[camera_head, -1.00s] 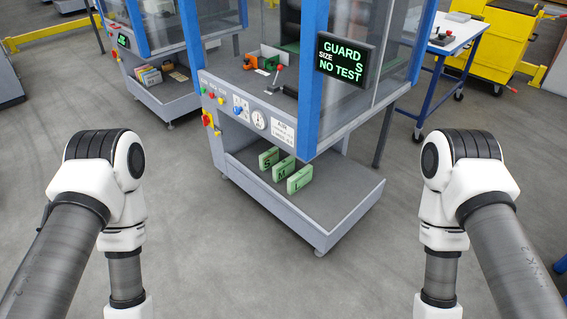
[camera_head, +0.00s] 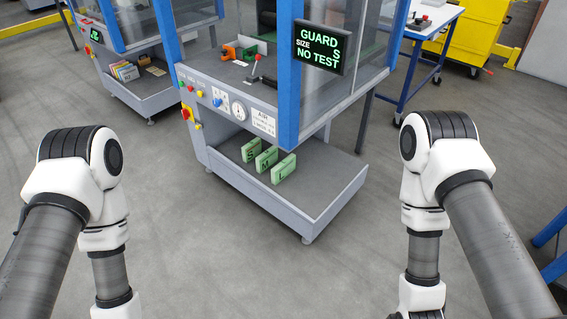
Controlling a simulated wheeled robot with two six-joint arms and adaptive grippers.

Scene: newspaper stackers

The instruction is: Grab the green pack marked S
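Three green packs stand in a row on the low shelf (camera_head: 318,201) of the machine in front of me. The leftmost pack (camera_head: 251,150) is the one whose letter reads S in the earlier view; its letter is hard to read now. The middle pack (camera_head: 266,159) and the right pack (camera_head: 284,168) stand beside it. All are upright and apart from my arms. My arms come in at the left and right edges of the view, well short of the shelf. Neither gripper shows; both are below the frame.
The machine has a screen (camera_head: 318,47) reading GUARD, SIZE S, NO TEST, and a front panel with a gauge (camera_head: 239,110) and buttons. A second machine (camera_head: 150,95) stands at the left, a blue-legged table (camera_head: 418,62) at the right. The floor before the shelf is clear.

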